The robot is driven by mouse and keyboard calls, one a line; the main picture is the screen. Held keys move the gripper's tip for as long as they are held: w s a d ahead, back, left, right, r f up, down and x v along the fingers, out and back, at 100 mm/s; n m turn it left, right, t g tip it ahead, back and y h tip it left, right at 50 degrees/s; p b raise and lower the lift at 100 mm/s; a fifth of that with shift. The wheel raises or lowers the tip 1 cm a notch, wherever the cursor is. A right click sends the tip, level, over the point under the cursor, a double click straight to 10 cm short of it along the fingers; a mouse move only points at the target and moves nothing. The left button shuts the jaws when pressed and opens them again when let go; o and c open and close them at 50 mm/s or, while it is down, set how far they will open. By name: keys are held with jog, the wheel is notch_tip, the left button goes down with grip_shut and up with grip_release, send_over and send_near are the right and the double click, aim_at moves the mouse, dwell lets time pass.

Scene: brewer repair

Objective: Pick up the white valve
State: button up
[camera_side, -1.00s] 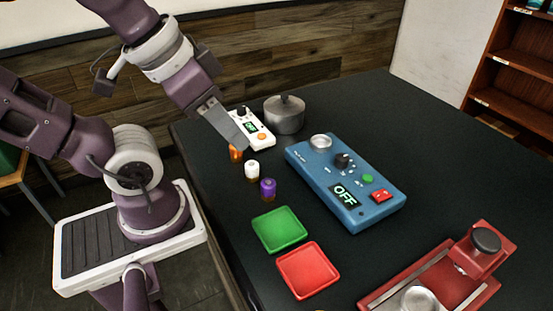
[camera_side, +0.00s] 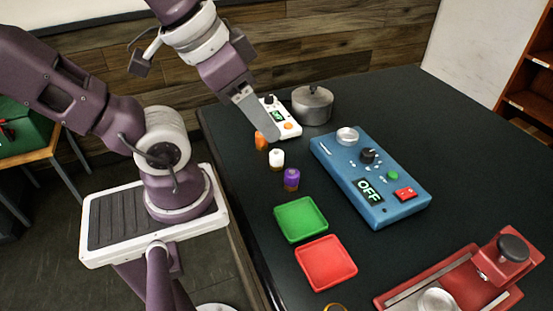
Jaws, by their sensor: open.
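The white valve (camera_side: 277,158) stands on the dark table near its left edge, between an orange valve (camera_side: 261,141) and a purple valve (camera_side: 291,179). My gripper (camera_side: 274,134) is above and just behind the white valve, close to the orange one in the picture. Its jaws are open and hold nothing visible. The gripper is seen edge-on, so the gap between its fingers does not show. The white valve is apart from the gripper and not hidden.
A small white device (camera_side: 289,129) and a grey pot (camera_side: 312,105) stand behind. A blue control box reading OFF (camera_side: 378,212) is at the right. A green tray (camera_side: 301,220) and a red tray (camera_side: 326,263) lie in front. A red device (camera_side: 490,270) is front right.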

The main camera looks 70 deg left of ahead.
jog(key=m+g, duration=0.6)
jog(key=m, duration=0.8)
send_over(277, 153)
jog(key=f, duration=1.2)
jog(key=shift+s+d+f, duration=0.15)
jog(key=shift+s+f, duration=0.1)
jog(key=shift+f, duration=0.15)
jog(key=f, duration=0.6)
jog(key=shift+w+f, duration=0.1)
jog(key=shift+w, duration=0.1)
grip_shut()
